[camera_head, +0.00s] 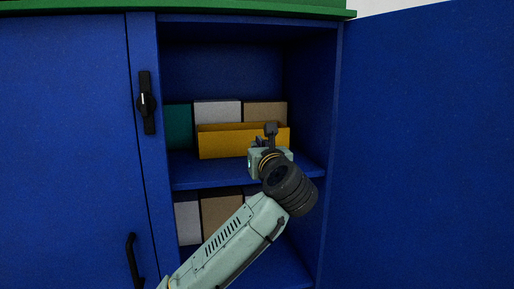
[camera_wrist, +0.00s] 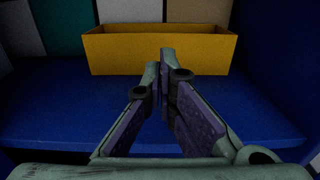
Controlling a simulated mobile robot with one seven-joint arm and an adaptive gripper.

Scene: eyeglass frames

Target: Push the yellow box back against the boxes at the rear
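The yellow box (camera_head: 222,145) is wide and low and stands upright on the upper shelf of the blue cabinet. It also shows in the wrist view (camera_wrist: 112,58), its front face towards me. Behind it stand a teal box (camera_head: 178,126), a white box (camera_head: 217,109) and a tan box (camera_head: 266,111). I cannot tell whether a gap separates them from the yellow box. My gripper (camera_wrist: 159,66) is shut and empty, with its fingertips in front of the yellow box, right of its middle. Whether they touch it is unclear.
The blue upper shelf (camera_wrist: 60,110) is bare in front of the yellow box. The cabinet's right inner wall (camera_head: 308,100) is close on the right. An open blue door (camera_head: 430,150) stands at the right. More boxes (camera_head: 220,212) are on the lower shelf.

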